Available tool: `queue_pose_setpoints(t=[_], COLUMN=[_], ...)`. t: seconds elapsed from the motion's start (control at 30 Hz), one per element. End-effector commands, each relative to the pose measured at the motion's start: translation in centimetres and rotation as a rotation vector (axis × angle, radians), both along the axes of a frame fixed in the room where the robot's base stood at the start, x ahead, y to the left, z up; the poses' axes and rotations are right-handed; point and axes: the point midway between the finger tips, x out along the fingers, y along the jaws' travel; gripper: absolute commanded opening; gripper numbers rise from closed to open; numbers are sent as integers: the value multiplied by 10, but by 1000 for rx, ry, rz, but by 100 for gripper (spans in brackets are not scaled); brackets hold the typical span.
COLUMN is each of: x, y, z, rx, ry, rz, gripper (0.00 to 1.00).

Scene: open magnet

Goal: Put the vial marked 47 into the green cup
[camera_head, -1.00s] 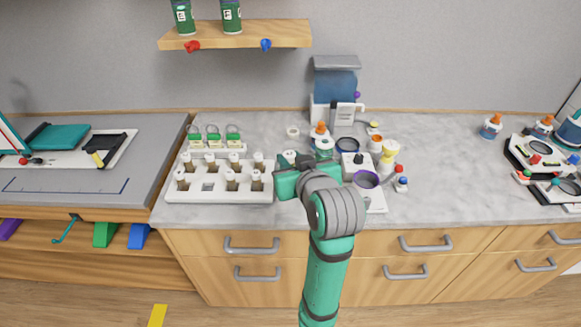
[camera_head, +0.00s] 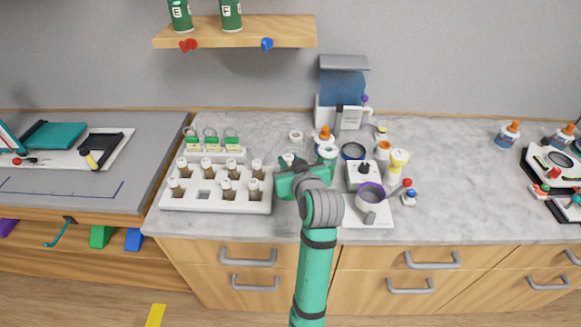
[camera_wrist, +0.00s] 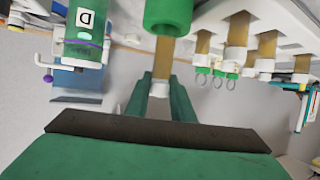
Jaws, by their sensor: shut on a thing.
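My gripper (camera_wrist: 158,92) is shut on the white cap of a vial (camera_wrist: 162,58) with a tan body. The wrist view is upside down, so the vial's lower end points up in the picture. That end meets the mouth of the green cup (camera_wrist: 168,12) and seems to be inside it; the cup hides how deep. The number on the vial is not readable. In the head view my gripper (camera_head: 291,170) is just right of the white vial rack (camera_head: 205,205), and my arm partly hides the spot. The vial rack also shows at upper right in the wrist view (camera_wrist: 283,28).
The rack holds several white-capped vials and has an empty square slot in front. A jar marked D (camera_wrist: 85,22) stands close beside the green cup. Drawers (camera_head: 248,256) are below the counter.

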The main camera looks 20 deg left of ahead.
Motion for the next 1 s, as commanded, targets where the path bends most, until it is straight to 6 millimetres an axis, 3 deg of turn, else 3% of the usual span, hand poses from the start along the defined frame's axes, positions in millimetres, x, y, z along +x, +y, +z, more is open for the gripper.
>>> queue_pose_setpoints(t=[0.3,0.83,0.87,0.9,1.0], x=[3,3,3,3,3], y=[-1,-3,-3,-3,-3], z=[-37,-44,-44,-43,-43], rx=[0,0,0,0,0], ry=[1,0,0,0,0], rz=[-4,-7,-6,-6,-6], gripper=[0,0,29,38,40])
